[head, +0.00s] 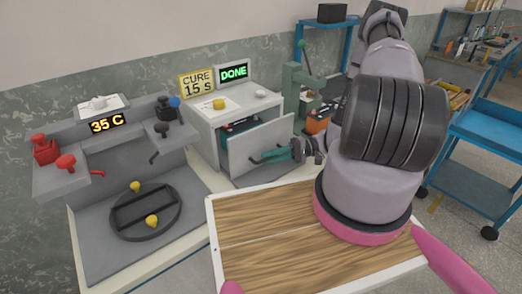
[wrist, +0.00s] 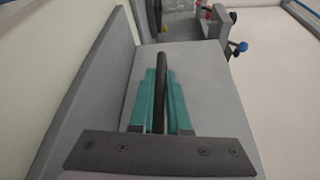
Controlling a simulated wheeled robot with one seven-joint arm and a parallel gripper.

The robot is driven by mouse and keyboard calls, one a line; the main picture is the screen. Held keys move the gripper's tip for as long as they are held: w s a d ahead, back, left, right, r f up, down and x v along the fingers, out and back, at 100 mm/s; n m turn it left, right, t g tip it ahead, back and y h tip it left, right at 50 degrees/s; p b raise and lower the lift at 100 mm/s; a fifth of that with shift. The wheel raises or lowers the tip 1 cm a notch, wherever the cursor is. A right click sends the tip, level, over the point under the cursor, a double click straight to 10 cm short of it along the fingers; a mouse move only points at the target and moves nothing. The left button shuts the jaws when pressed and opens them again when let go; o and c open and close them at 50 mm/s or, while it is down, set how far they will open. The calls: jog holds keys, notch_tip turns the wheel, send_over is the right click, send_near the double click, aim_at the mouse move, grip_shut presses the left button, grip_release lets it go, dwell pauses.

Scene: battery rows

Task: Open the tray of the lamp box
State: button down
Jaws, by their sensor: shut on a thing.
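The lamp box (head: 208,120) is a white box on the bench, with a yellow "CURE 15 S" sign (head: 197,84) and a display (head: 233,73) reading "DONE" in green. Its tray front (head: 240,155) is a pale grey panel standing out from the box, with a dark gap behind its top edge. My gripper (head: 268,155), with teal fingers, is at the outer face of this panel. In the wrist view its fingers are shut on the dark bar handle (wrist: 161,75), one on each side. The tray's inside is mostly hidden.
A grey station (head: 105,150) with a "35 C" display, red and dark clamps and a round black fixture (head: 146,211) stands at the left. A wooden-topped board (head: 270,240) lies in front. A green press (head: 300,90) and a blue cart (head: 485,150) are at the right.

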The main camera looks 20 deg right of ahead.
jog(key=s+d, duration=0.1)
jog(key=s, duration=0.1)
jog(key=s+d, duration=0.1)
jog(key=s, duration=0.2)
jog(key=s+d, duration=0.1)
jog(key=s, duration=0.1)
jog(key=shift+s, duration=0.2)
jog(key=c, duration=0.9)
grip_release()
jog(key=d, duration=1.1)
jog(key=shift+w+r, duration=0.1)
jog(key=shift+r, duration=0.3)
